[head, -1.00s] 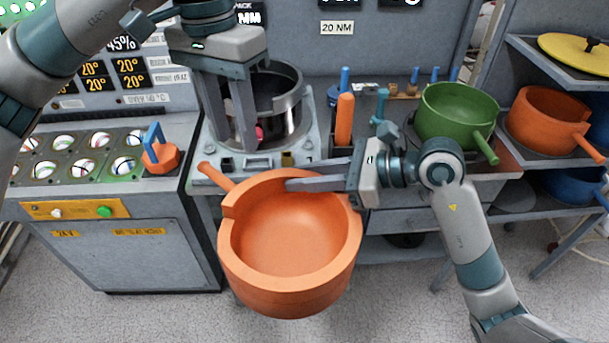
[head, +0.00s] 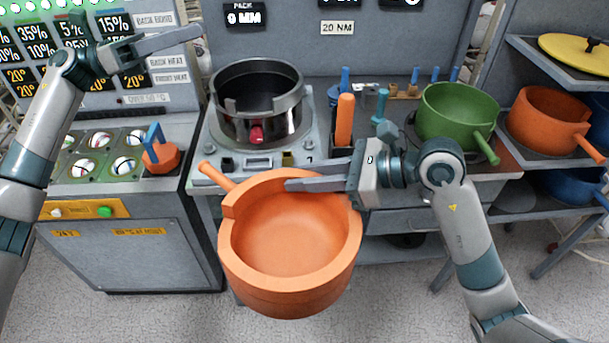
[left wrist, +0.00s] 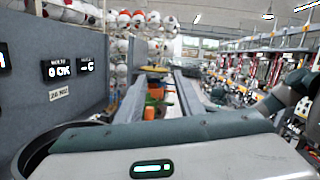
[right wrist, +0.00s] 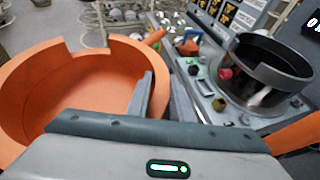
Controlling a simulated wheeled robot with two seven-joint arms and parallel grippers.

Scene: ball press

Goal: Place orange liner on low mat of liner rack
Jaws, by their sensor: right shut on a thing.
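A large orange liner (head: 290,245) with a notched rim and a side handle is in front of the press, off the floor. My right gripper (head: 290,184) is shut on its rim; the liner also shows in the right wrist view (right wrist: 75,90). My left gripper (head: 172,42) is raised left of the press, empty; its fingers stand apart in the left wrist view (left wrist: 158,95). The liner rack (head: 535,55) is at the right. A dark round mat (head: 514,197) on its low shelf looks bare. Another orange liner (head: 545,118) sits on the shelf above.
A dark press cylinder (head: 258,115) stands behind the held liner. A green liner (head: 455,115) is on the bench between press and rack. A blue liner (head: 575,187) sits right of the low mat. A yellow lid (head: 578,52) lies on the rack top.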

